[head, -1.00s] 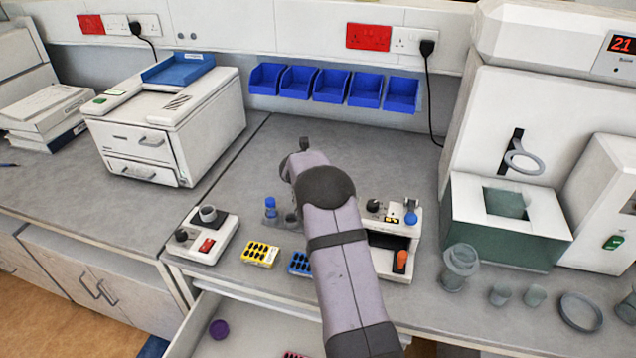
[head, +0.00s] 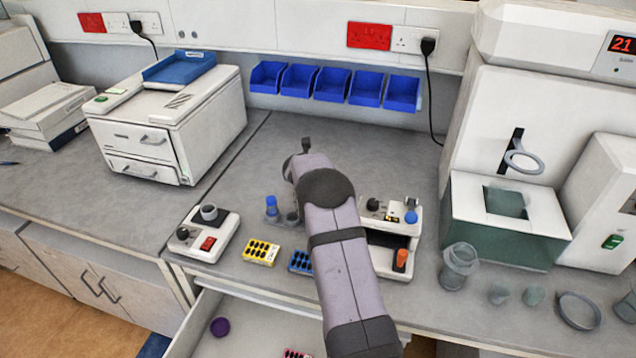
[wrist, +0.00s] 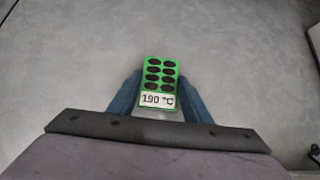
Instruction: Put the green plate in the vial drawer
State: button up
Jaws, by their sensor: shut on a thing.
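The green plate (wrist: 160,76) has rows of dark oval wells and a white label reading "190 °C". It shows in the wrist view between the two blue fingers of my gripper (wrist: 158,92), which is shut on it. Grey worktop fills the view beyond it. In the head view my own arm hides the plate and the fingers. An open drawer (head: 250,330) juts out below the counter's front edge. A purple round piece (head: 220,327) and part of a pink plate (head: 297,354) lie in it. My arm covers the drawer's right part.
A yellow plate (head: 261,252) and a blue plate (head: 301,262) lie near the counter edge. A switch box (head: 207,236) stands left, a blue-capped vial (head: 271,206) behind. A device with an orange knob (head: 402,258) and glassware (head: 459,266) stand right.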

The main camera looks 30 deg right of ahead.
notch_tip(320, 180, up, 10)
dwell(0.6)
